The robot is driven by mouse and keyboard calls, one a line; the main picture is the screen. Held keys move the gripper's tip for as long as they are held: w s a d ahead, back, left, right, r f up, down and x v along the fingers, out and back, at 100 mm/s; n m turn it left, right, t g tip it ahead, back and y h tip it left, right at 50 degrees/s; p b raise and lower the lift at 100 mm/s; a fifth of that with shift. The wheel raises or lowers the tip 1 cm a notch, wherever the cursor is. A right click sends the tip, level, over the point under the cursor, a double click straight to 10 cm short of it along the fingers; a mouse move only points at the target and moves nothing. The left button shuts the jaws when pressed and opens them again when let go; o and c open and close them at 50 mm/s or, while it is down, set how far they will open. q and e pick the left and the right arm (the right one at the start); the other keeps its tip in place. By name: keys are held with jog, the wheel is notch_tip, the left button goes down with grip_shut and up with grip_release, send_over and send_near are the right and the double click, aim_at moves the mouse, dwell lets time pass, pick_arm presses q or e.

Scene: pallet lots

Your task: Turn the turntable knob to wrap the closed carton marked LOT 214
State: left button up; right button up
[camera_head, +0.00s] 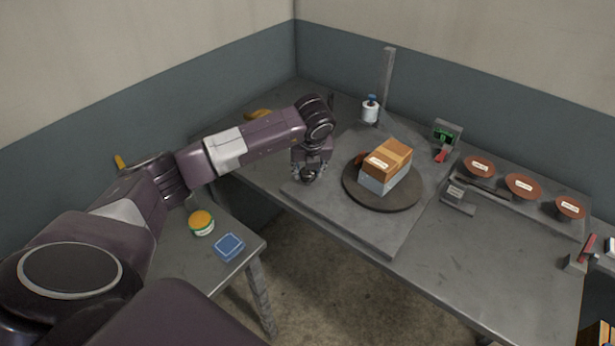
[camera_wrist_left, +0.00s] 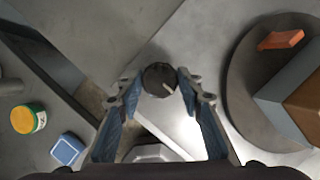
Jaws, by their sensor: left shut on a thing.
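The carton (camera_head: 388,161) sits on the round dark turntable (camera_head: 381,203). It is orange-brown on top, pale grey lower down, and has a white label too small to read. In the left wrist view, part of the carton (camera_wrist_left: 292,102) and turntable (camera_wrist_left: 242,88) show at the right. My left gripper (camera_head: 308,175) is at the slab's left corner, shut on the dark round knob (camera_wrist_left: 160,79), with one finger on each side. The knob's pale pointer line points to the lower right. My right gripper is not in view.
A post (camera_head: 387,78) with a white roll (camera_head: 370,112) stands behind the turntable. A box with a green display (camera_head: 446,132) and several labelled brown discs (camera_head: 479,166) are to the right. A yellow-lidded jar (camera_head: 202,223) and blue box (camera_head: 229,246) sit on the left side table.

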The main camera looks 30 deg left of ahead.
pick_arm(q)
jog(key=n+g+y+b, duration=0.1)
jog(key=n+b, duration=0.1)
jog(key=n, duration=0.1)
jog(key=shift+w+d+n, duration=0.1)
jog(key=shift+w+n, duration=0.05)
jog(key=shift+n, duration=0.25)
jog(key=shift+w+n+g+y+b, duration=0.15)
jog(key=shift+n+g+b, duration=0.4)
jog(key=shift+n, duration=0.55)
jog(key=shift+s+n+g+y+b, duration=0.15)
jog(key=shift+n+g+b, duration=0.2)
jog(key=shift+n+b, duration=0.6)
jog(key=shift+w+r+n, duration=0.1)
jog(key=shift+n, duration=0.15)
jog(key=o, duration=1.2)
jog(key=shift+c, duration=0.2)
jog(key=v, duration=1.2)
